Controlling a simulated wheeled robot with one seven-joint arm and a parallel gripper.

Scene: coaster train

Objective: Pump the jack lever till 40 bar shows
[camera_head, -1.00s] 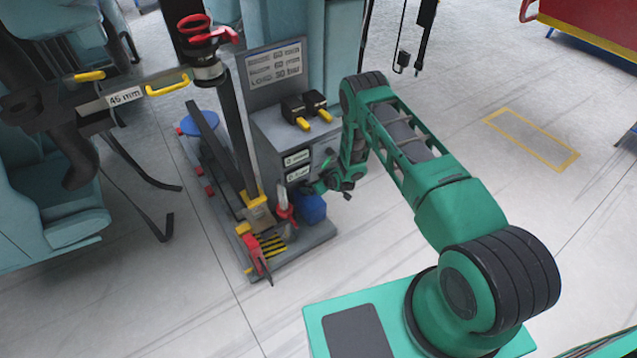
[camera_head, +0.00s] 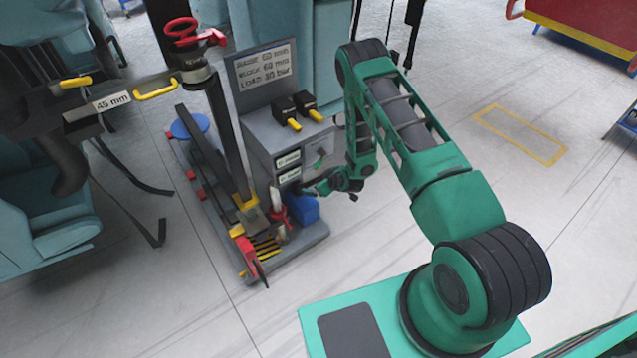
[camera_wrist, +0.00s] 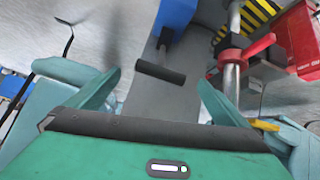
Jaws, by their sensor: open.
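A blue pump block (camera_head: 303,208) stands at the front of the grey jack base, and its blue body also shows at the top of the wrist view (camera_wrist: 177,14). A black crossbar handle (camera_wrist: 160,72) on a thin rod extends from it, apparently the jack lever. My gripper (camera_head: 345,188) is open, just right of the blue block. In the wrist view its teal fingers (camera_wrist: 160,95) are spread either side of the handle's line, and no grip on it shows. Two small white displays (camera_head: 288,168) on the grey cabinet are too small to read.
A sign (camera_head: 264,68) ends in what looks like LOAD 30 bar. Black-and-yellow handles (camera_head: 297,110) sit on the cabinet (camera_head: 262,130). A red clamp part (camera_wrist: 302,35) and metal post (camera_wrist: 233,70) stand close on the right. A tag (camera_head: 112,100) reads 45 mm.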

